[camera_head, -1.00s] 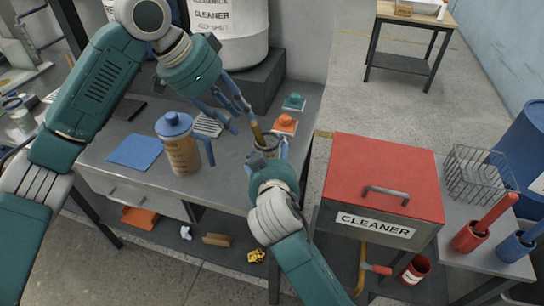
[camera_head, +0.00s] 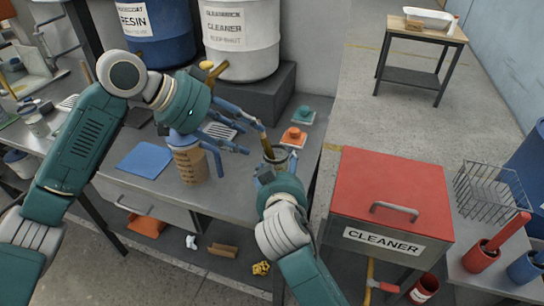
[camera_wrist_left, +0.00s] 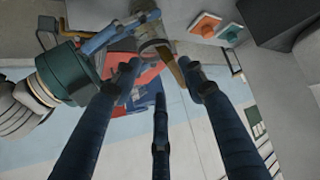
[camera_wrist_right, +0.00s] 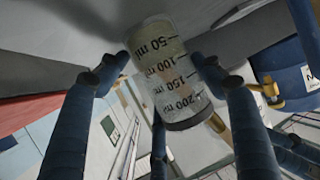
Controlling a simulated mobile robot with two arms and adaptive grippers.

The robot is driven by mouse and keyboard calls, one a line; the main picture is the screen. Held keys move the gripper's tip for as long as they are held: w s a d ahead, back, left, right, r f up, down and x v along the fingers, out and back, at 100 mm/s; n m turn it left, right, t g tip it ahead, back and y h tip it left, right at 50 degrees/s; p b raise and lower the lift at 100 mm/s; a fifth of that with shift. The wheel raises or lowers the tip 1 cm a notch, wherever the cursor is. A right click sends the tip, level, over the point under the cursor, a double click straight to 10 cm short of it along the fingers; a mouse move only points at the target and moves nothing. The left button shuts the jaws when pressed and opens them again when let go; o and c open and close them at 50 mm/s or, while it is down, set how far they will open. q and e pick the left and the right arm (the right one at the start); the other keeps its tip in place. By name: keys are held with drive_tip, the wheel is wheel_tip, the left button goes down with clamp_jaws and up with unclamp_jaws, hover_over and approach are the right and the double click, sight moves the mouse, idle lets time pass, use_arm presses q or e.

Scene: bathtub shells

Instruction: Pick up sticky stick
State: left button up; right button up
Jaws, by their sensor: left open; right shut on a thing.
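The sticky stick, a thin brown-yellow stick (camera_head: 266,145), leans out of a clear graduated beaker (camera_head: 278,163). My right gripper (camera_head: 275,166) is shut on the beaker, whose millilitre marks show in the right wrist view (camera_wrist_right: 165,75). The stick also shows there (camera_wrist_right: 219,127), beyond the beaker's dark rim. My left gripper (camera_head: 246,138) is open, its fingers pointing right toward the stick just above the beaker. In the left wrist view the stick (camera_wrist_left: 177,68) appears between the fingertips, with no clear contact visible.
A brown jug (camera_head: 190,167) with a blue handle stands under my left gripper, partly hidden. Orange (camera_head: 293,138) and green (camera_head: 303,115) pieces lie behind the beaker. A red-lidded cleaner box (camera_head: 390,190) stands to the right.

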use_arm(q)
drive_tip(key=s+a+r+n+t+h, duration=0.2)
drive_tip(key=s+a+n+t+h, duration=0.1)
drive_tip(key=a, duration=0.1)
hover_over(270, 154)
drive_tip(key=w+a, duration=0.1)
drive_tip(key=a, duration=0.1)
drive_tip(key=shift+t, duration=0.4)
wheel_tip(270, 154, down, 4)
drive_tip(key=shift+w, duration=0.1)
clamp_jaws()
